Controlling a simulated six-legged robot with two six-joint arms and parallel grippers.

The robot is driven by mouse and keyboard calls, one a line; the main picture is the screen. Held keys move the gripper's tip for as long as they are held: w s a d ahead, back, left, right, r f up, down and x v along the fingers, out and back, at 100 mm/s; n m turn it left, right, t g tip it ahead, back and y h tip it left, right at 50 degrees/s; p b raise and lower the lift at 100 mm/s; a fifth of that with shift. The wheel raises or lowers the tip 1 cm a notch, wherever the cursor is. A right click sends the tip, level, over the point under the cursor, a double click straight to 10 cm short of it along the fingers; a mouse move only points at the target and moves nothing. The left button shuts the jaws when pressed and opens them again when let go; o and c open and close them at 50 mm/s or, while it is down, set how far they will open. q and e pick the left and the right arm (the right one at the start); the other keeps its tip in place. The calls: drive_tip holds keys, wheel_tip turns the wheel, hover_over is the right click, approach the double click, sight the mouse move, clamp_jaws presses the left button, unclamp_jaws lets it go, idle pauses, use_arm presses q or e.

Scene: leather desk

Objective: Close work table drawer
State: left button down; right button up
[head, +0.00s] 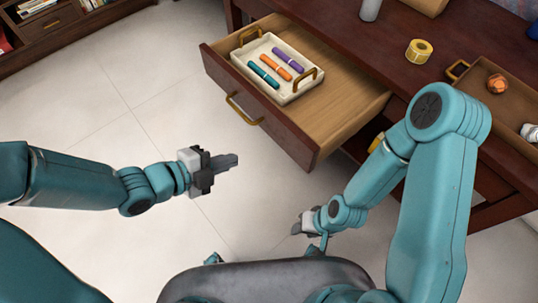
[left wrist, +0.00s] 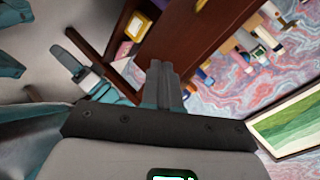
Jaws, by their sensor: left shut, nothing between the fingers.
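The work table drawer (head: 285,136) is pulled well out of the dark wooden work table (head: 330,32) in the head view. Its front has a brass handle (head: 243,108). My left gripper (head: 234,160) is shut and empty, in front of and apart from the drawer front, with its fingers pointing right towards it. Its fingers also show in the left wrist view (left wrist: 165,78). My right gripper (head: 300,227) hangs low, beyond the near end of the drawer; its fingers are too small to tell open from shut.
Inside the drawer, a cream tray (head: 302,93) with brass handles holds teal, orange and purple markers. On the tabletop are yellow tape (head: 419,51), a grey cylinder (head: 370,9) and a wooden tray (head: 470,80). The tiled floor (head: 100,110) before the drawer is clear.

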use_arm(q)
drive_tip(key=m+t+h+b, duration=0.15)
drive_tip(key=m+b, duration=0.25)
drive_tip(key=b, duration=0.6)
drive_tip(key=p, duration=0.3)
approach(279, 135)
drive_tip(key=shift+t, duration=0.25)
drive_tip(key=x, duration=0.5)
drive_tip(key=shift+s+d+f, duration=0.15)
drive_tip(key=shift+s+f, duration=0.05)
drive_tip(key=shift+s, duration=0.05)
drive_tip(key=shift+w+d, duration=0.45)
drive_tip(key=shift+d, duration=0.05)
use_arm(e)
wheel_tip(279, 135, down, 10)
drive_tip(key=shift+f, duration=0.25)
